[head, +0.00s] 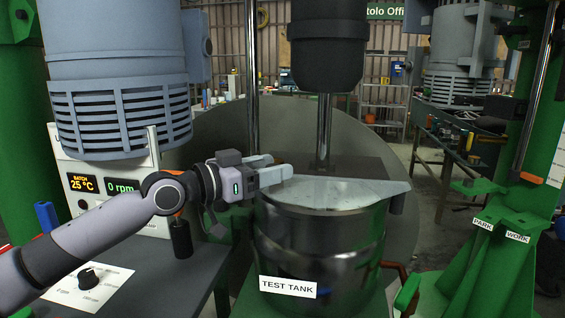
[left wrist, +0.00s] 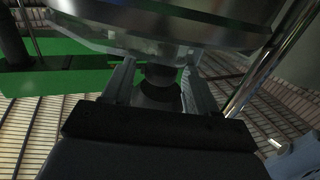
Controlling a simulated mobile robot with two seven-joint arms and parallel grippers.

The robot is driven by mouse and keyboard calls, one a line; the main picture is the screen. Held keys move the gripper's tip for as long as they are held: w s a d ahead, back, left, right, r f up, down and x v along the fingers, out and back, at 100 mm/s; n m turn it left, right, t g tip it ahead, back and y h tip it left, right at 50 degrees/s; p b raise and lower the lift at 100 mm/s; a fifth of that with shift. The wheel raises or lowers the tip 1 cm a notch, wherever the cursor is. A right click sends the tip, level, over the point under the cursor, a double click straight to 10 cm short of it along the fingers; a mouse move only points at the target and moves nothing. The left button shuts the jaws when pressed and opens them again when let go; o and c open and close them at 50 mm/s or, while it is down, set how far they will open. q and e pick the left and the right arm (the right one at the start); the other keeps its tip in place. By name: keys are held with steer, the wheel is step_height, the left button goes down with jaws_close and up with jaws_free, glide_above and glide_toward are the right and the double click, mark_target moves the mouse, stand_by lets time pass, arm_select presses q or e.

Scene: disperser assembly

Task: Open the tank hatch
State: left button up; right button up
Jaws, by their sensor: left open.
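The metal test tank (head: 322,245) stands at the middle of the head view, with a white "TEST TANK" label (head: 287,286). A pale grey flat hatch plate (head: 340,192) lies across its top, its pointed end reaching past the right rim. My left gripper (head: 279,170) is at the left edge of the hatch, fingers pointing right. In the left wrist view my left gripper (left wrist: 158,88) is open, with a dark round knob-like part (left wrist: 160,76) between its fingers. Gaps show beside it; I cannot tell whether either finger touches it. My right gripper is not in view.
A vertical mixer shaft (head: 324,130) under a dark motor (head: 327,50) stands behind the hatch. A control panel (head: 105,185) and dark bench (head: 150,275) are at the left. A green stand (head: 480,265) with PARK and WORK labels is at the right.

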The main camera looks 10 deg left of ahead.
arm_select(q)
steer(key=shift+x, duration=1.55)
jaws_close()
